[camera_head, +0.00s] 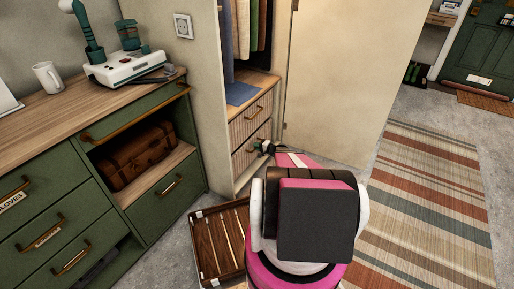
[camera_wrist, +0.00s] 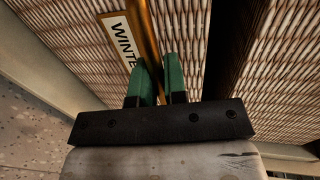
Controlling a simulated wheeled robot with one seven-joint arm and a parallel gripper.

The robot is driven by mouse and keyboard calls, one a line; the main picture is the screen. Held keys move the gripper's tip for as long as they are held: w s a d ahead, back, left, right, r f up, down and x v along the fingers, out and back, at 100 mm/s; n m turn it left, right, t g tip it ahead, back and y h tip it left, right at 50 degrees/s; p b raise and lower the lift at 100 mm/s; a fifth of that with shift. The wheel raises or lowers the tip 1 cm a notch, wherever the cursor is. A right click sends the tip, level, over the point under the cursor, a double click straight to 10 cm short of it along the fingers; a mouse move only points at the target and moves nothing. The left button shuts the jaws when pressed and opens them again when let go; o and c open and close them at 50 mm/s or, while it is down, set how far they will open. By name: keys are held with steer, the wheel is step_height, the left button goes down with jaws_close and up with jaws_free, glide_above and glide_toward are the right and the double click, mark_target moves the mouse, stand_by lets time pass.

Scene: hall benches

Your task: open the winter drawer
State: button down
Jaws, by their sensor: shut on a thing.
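The winter drawer (camera_head: 243,160) is the lower of two woven-front drawers inside the open wardrobe in the head view; it looks about flush. In the wrist view its woven front (camera_wrist: 75,45) bears a white label (camera_wrist: 121,40) reading "WINTE", the rest hidden. My gripper (camera_head: 261,147) is at this drawer. In the wrist view the green fingers of my gripper (camera_wrist: 161,72) are shut on the brass bar handle (camera_wrist: 146,35), one finger on each side.
The upper woven drawer (camera_head: 239,126) sits just above, under hanging clothes. The wardrobe door (camera_head: 335,85) stands open on the right. A striped rug (camera_head: 425,220) lies right.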

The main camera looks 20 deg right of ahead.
steer(key=f+v, duration=0.3)
steer(key=v, duration=1.1)
steer(key=s+f+v, duration=0.1)
steer(key=f+v, duration=0.2)
steer(key=v, duration=1)
steer(key=shift+s+d, duration=0.4)
steer(key=shift+d, duration=0.2)
steer(key=c, duration=1.2)
jaws_free()
steer(key=shift+r, duration=0.1)
steer(key=v, duration=1)
steer(key=shift+s+d, duration=0.25)
steer(key=shift+s, duration=0.05)
